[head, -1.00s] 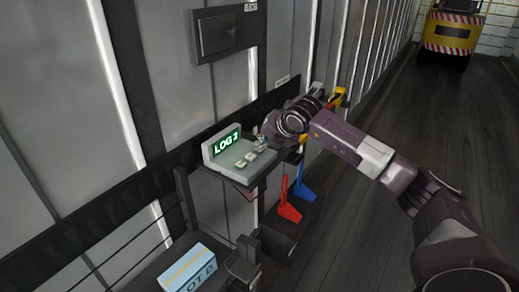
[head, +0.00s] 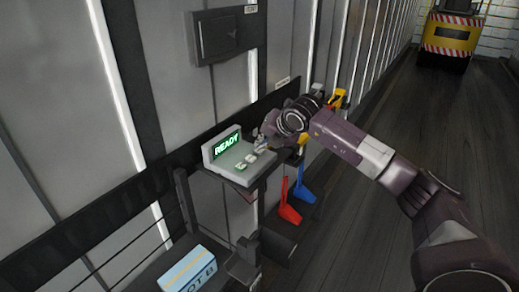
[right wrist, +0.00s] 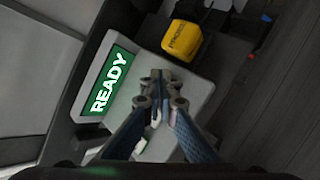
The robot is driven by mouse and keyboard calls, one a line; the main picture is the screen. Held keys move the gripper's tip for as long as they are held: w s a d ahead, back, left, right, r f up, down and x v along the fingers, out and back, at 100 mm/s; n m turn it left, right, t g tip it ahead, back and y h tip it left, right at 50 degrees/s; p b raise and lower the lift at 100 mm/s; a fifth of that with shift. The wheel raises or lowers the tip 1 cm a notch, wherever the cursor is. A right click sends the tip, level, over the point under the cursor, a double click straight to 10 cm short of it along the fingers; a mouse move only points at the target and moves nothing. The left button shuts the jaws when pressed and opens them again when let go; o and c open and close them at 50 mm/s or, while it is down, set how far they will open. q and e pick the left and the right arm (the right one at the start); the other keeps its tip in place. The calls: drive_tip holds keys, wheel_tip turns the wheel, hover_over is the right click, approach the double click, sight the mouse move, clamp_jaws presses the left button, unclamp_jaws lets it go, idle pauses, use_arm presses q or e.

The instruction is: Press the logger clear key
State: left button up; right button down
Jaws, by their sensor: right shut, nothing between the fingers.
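The logger (head: 214,168) is a light grey console with a sloped face on a small wall shelf. Its green screen (head: 227,146) reads READY; the screen also shows in the right wrist view (right wrist: 108,82). Small pale keys (head: 241,166) sit in a row on its face; in the right wrist view they are partly hidden behind my fingers. My right gripper (head: 261,143) is shut and empty, with its tips at the right end of the key row. In the right wrist view the closed fingertips (right wrist: 160,78) are over the logger's face; I cannot tell whether they touch a key. My left gripper is not in view.
A yellow device (right wrist: 182,40) sits beyond the logger. Red (head: 289,208) and blue (head: 304,188) items hang below the shelf. A blue-and-white box (head: 188,268) lies lower left. A grey wall panel (head: 228,32) is above. The floor at right is open up to a yellow vehicle (head: 449,35).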

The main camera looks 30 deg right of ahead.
sight(261, 151)
drive_tip(key=shift+r, duration=0.35)
drive_tip(key=shift+r+p, duration=1.3)
drive_tip(key=shift+r, duration=1.2)
